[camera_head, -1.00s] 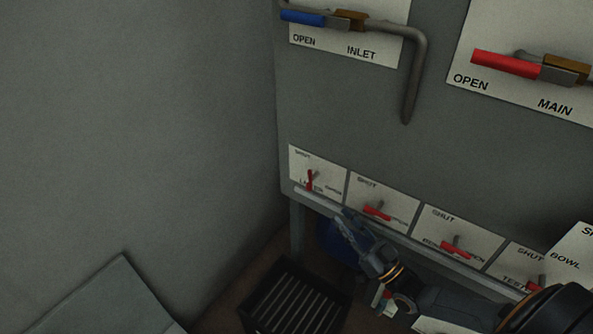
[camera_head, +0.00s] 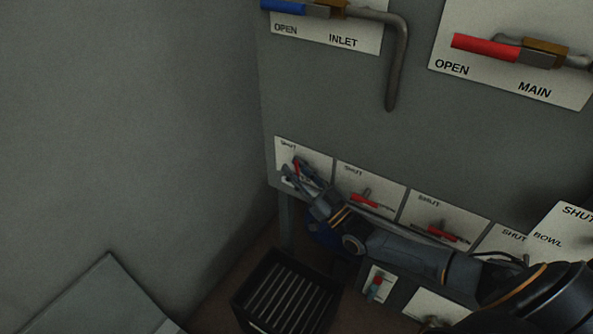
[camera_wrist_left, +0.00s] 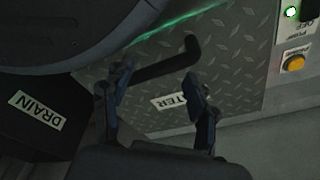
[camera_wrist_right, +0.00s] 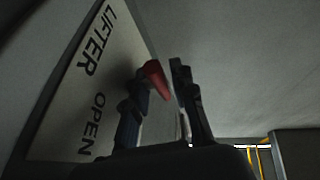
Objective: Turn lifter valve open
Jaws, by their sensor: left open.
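The lifter valve's red handle (camera_head: 297,168) is on the leftmost small plate (camera_head: 318,160) of the lower row, slanting close to upright. My right gripper (camera_head: 293,167) is at this handle with its fingers spread around it. In the right wrist view the red handle (camera_wrist_right: 155,79) lies between the fingers of the right gripper (camera_wrist_right: 160,88), near the left finger; contact is unclear. The plate (camera_wrist_right: 95,95) there reads LIFTER and OPEN. My left gripper (camera_wrist_left: 160,80) shows only in the left wrist view, open, with a dark bar (camera_wrist_left: 167,63) beyond or between its fingers.
More red-handled valves (camera_head: 364,201) sit along the row to the right. The blue INLET handle (camera_head: 292,8) and red MAIN handle (camera_head: 485,48) are above, with a bent pipe (camera_head: 397,70). A black slatted crate (camera_head: 288,292) stands below. A grey wall is at left.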

